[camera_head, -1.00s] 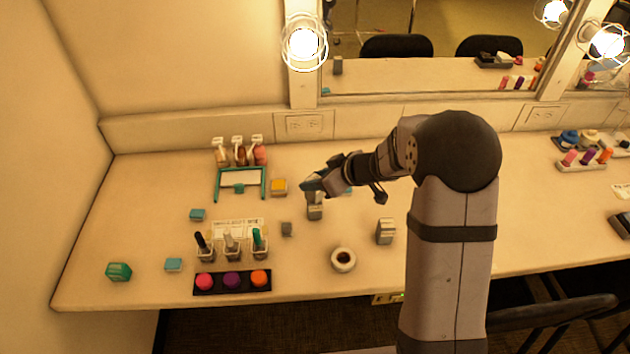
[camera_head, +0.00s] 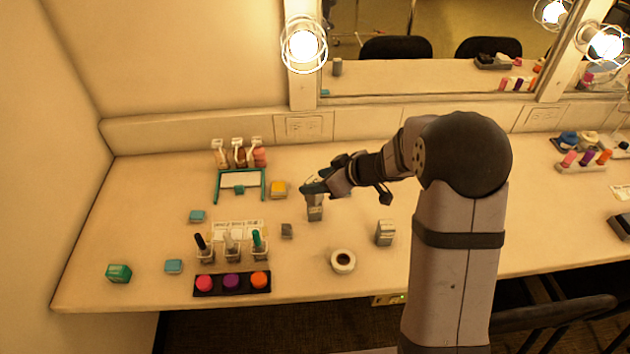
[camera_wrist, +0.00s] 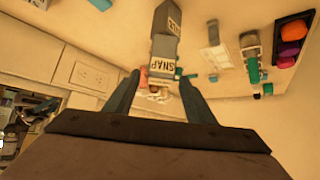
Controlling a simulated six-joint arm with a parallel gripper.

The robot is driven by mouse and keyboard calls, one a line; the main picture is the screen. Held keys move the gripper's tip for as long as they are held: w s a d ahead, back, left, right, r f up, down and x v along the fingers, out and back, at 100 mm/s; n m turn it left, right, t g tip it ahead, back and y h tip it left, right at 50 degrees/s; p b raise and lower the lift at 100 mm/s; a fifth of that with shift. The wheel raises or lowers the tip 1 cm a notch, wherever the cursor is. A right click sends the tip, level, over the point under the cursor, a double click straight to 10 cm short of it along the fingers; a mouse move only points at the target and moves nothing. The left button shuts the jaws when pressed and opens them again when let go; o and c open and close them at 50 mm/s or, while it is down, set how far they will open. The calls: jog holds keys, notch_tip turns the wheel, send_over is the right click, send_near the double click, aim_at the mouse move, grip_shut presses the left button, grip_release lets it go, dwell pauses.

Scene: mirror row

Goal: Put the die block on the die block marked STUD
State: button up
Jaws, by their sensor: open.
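A grey die block labelled SNAP (camera_wrist: 163,48) stands end to end with another grey die block (camera_wrist: 168,18) in the wrist view. The second block's label is too small to read surely. In the head view they form one upright grey stack (camera_head: 315,208), its top partly hidden by my gripper. My gripper (camera_head: 308,188) is at the top of this stack. In the wrist view my gripper (camera_wrist: 160,77) is open, with the SNAP block's near end between or just beyond its fingertips; no finger clearly touches it.
Another grey block (camera_head: 385,232) stands to the right and a small grey cube (camera_head: 287,230) to the left. Bottles (camera_head: 230,247), a black palette (camera_head: 232,284) and a teal frame (camera_head: 240,185) fill the left. The mirror wall is behind.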

jog(key=p+v, duration=0.1)
jog(key=v, duration=0.9)
jog(key=w+d+r+m+t+h, duration=0.2)
jog(key=w+d+m+t+h, duration=0.1)
jog(key=d+h, duration=0.15)
jog(key=s+d+f+m+g+h, duration=0.2)
jog(key=s+d+f+m+h, duration=0.15)
jog(key=s+d, duration=0.25)
jog(key=s+a+f+m+g, duration=0.1)
jog(key=s+a+f+g, duration=0.1)
jog(key=s, duration=0.8)
jog(key=s+a+f+m+g+y, duration=0.1)
jog(key=s+a+f+g, duration=0.2)
jog(key=s, duration=0.8)
jog(key=a+g, duration=0.2)
jog(key=shift+g, duration=0.3)
